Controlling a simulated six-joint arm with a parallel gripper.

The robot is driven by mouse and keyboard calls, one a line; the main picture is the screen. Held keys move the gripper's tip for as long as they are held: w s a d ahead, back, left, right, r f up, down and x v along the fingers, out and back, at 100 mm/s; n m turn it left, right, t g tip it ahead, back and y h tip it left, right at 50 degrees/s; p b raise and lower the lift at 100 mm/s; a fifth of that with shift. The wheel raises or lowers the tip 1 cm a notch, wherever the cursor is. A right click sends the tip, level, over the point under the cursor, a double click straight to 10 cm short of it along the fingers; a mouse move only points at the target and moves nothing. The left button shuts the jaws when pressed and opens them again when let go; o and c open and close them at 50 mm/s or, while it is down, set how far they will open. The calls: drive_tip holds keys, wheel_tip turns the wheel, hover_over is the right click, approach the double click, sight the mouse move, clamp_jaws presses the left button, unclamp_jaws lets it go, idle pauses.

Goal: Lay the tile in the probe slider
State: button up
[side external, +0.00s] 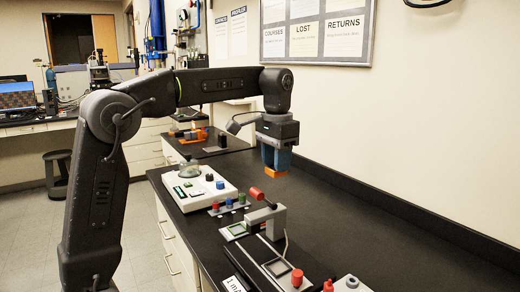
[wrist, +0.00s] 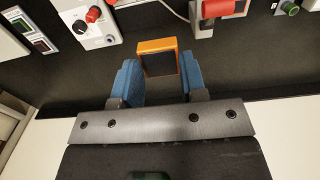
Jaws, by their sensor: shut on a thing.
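My gripper (side external: 275,160) has blue fingers and hangs above the black bench. It is shut on the tile (side external: 274,172), whose orange edge shows just below the fingertips. In the wrist view, the tile (wrist: 158,60) has an orange rim and a dark face and sits between the two blue fingers. A grey device with a red-handled arm (side external: 265,214) stands on the bench below and in front of my gripper. A dark base with a square grey frame (side external: 277,267) lies in front of it; I cannot tell which part is the probe slider.
A white instrument box (side external: 200,187) with a glass dome stands left of the device. Small coloured knobs (side external: 229,204) stand beside it. Another unit with red and grey knobs (side external: 350,284) is at the front. The bench right of my gripper is clear up to the wall.

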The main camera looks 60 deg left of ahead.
drive_tip(key=s+d, duration=0.1)
drive_tip(key=d, duration=0.3)
hover_over(278, 269)
wheel_tip(278, 269, down, 18)
drive_tip(key=shift+f, duration=0.1)
drive_tip(key=shift+f, duration=2.5)
drive_tip(key=shift+f, duration=0.5)
drive_tip(key=shift+f, duration=0.25)
